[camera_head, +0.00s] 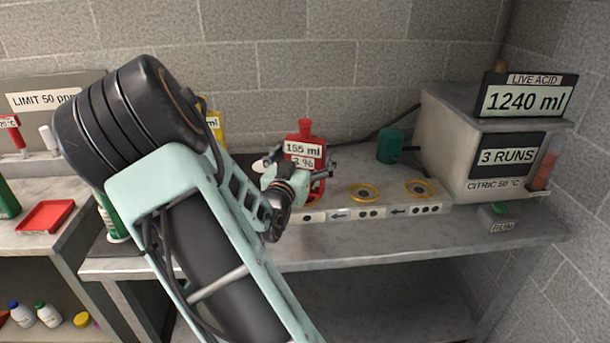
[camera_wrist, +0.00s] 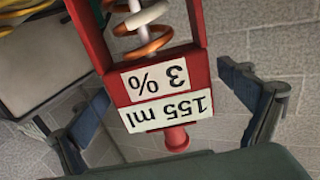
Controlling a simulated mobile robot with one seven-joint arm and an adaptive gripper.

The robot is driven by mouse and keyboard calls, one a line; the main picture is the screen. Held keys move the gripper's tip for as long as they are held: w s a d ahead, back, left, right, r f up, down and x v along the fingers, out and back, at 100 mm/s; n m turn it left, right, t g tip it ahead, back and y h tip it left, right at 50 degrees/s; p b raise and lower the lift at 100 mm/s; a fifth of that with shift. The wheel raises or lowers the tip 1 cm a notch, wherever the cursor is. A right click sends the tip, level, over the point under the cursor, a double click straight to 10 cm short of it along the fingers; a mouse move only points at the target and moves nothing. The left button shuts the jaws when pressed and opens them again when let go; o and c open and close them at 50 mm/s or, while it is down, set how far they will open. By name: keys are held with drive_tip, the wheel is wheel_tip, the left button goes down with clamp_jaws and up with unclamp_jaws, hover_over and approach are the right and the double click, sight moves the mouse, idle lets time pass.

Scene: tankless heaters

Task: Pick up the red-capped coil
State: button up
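The red-capped coil (camera_head: 305,131) stands upright at the back of the workbench, with a label reading "155 ml" and "3 %". The wrist view shows its red cap (camera_wrist: 199,70) and knob upside down, with an orange and white spiral (camera_wrist: 150,40) inside the red frame. My gripper (camera_head: 302,163) is at the coil in the head view and hides part of its lower body. In the wrist view my gripper's (camera_wrist: 170,90) two fingers are spread on either side of the cap, with visible gaps. Its exact foot is hidden.
A grey machine (camera_head: 450,150) with displays fills the bench's right end. A lower-left bench holds a red tray (camera_head: 45,216).

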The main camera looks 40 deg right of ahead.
drive_tip(key=c, duration=2)
drive_tip(key=shift+r, duration=0.1)
drive_tip(key=shift+c, duration=0.9)
drive_tip(key=shift+r, duration=0.1)
